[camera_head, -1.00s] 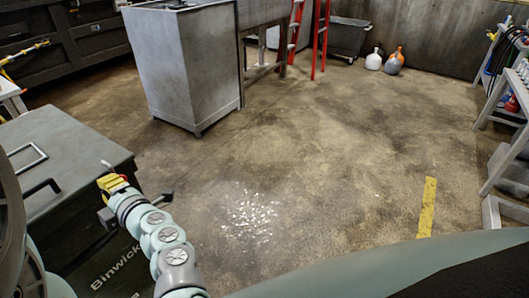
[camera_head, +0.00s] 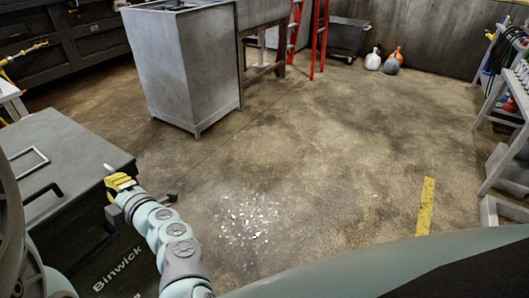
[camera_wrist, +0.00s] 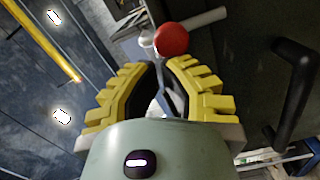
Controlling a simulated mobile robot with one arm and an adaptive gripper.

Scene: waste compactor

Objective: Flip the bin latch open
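The dark green bin (camera_head: 60,150) marked "Binwick" stands at the lower left of the head view. In the wrist view, a red ball knob (camera_wrist: 171,39) and a light grey rod (camera_wrist: 205,19) lie just beyond my fingertips; they look like the latch, though I cannot be sure. My gripper (camera_wrist: 163,67) has yellow ribbed fingers, spread with a gap between them and nothing clearly held. The knob lies ahead of the gap; contact cannot be told. In the head view my gripper (camera_head: 121,184) is beside the bin's right edge, and the knob is hidden there.
A black handle (camera_wrist: 293,85) is at the right of the wrist view. A grey metal cabinet (camera_head: 190,70) stands behind, with a red ladder (camera_head: 318,40) to its right. A grey rack (camera_head: 510,130) is at the far right.

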